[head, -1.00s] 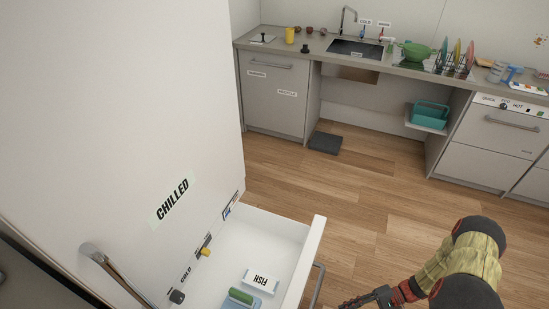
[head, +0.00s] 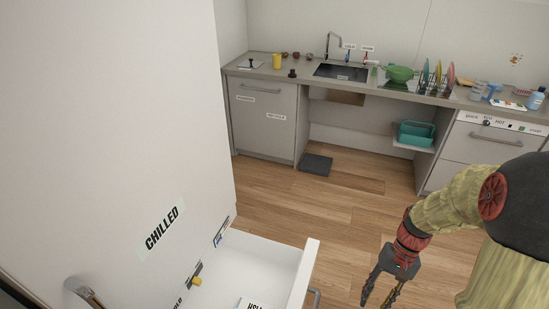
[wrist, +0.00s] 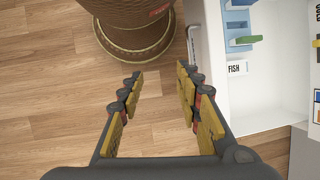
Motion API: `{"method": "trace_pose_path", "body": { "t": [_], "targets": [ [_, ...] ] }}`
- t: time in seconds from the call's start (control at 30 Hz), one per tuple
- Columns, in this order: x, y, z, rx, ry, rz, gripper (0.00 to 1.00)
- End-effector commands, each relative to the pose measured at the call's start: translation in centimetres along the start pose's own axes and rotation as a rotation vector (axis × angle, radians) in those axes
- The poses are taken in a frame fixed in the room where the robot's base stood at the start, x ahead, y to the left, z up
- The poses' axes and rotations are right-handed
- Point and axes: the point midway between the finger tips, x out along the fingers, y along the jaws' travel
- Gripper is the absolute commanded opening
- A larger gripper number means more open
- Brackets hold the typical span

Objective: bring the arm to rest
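My gripper (head: 382,288) hangs below my arm at the lower right of the head view, over the wooden floor and to the right of the open drawer. In the wrist view my gripper (wrist: 160,100) has its two fingers well apart, with only floor between them. It holds nothing and touches nothing that I can see.
The white drawer (head: 262,252) of the chilled cabinet (head: 110,120) stands open; the wrist view shows its handle (wrist: 194,45) near my fingers. It holds a FISH label (wrist: 237,69) and a blue item (wrist: 236,30). A sink counter (head: 270,74) runs behind.

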Motion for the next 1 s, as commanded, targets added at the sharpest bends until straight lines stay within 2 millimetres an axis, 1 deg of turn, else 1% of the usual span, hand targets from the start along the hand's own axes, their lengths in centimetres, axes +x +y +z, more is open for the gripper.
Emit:
{"method": "trace_pose_path", "body": {
  "t": [0.03, 0.1, 0.3, 0.47, 0.6, 0.8, 0.9, 1.0],
  "targets": [
    [-1.5, -0.6, 0.8, -0.019, 0.048, 0.021, 0.34],
    [-3.1, -1.2, 1.9, -0.040, 0.105, 0.047, 0.34],
    [-7.2, -2.9, 5.3, -0.120, 0.274, 0.103, 0.34],
    [-10.1, -4.3, 8.2, -0.207, 0.409, 0.133, 0.34],
    [-12.2, -5.6, 10.9, -0.289, 0.524, 0.145, 0.34],
    [-15.3, -7.7, 14.7, -0.397, 0.689, 0.129, 0.34],
    [-17.1, -8.7, 16.2, -0.442, 0.763, 0.112, 0.34],
    [-18.0, -9.5, 17.2, -0.476, 0.806, 0.099, 0.34]
  ]
}}
